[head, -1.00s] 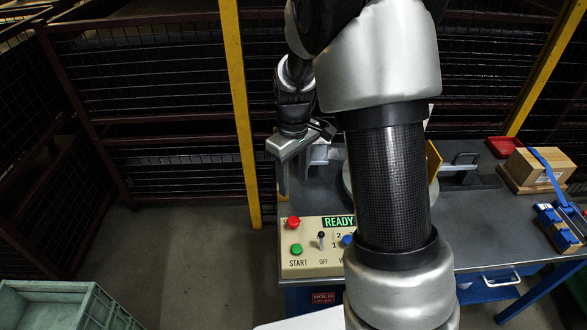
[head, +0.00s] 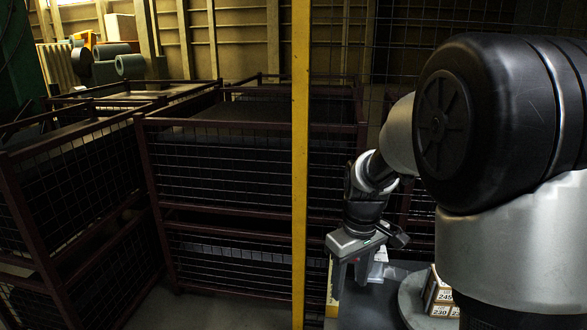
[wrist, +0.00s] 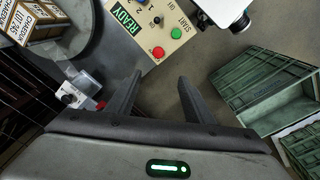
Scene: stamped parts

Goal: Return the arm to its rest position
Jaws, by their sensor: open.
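My gripper (head: 348,278) hangs from my bent arm in the head view, with its fingers pointing down near the left end of the grey bench (head: 378,305). In the wrist view my gripper (wrist: 160,80) shows two dark fingers spread apart with nothing between them. The cream control panel (wrist: 165,35) lies beyond the fingertips, with a green READY display, a red button and a green button. My upper arm fills the right of the head view and hides most of the bench.
Boxes with printed labels (head: 441,298) stand on a round grey table (head: 410,305) close to my arm. Dark mesh cages (head: 235,165) and a yellow post (head: 300,130) stand behind and left of the gripper. Green crates (wrist: 262,92) are at the wrist view's right.

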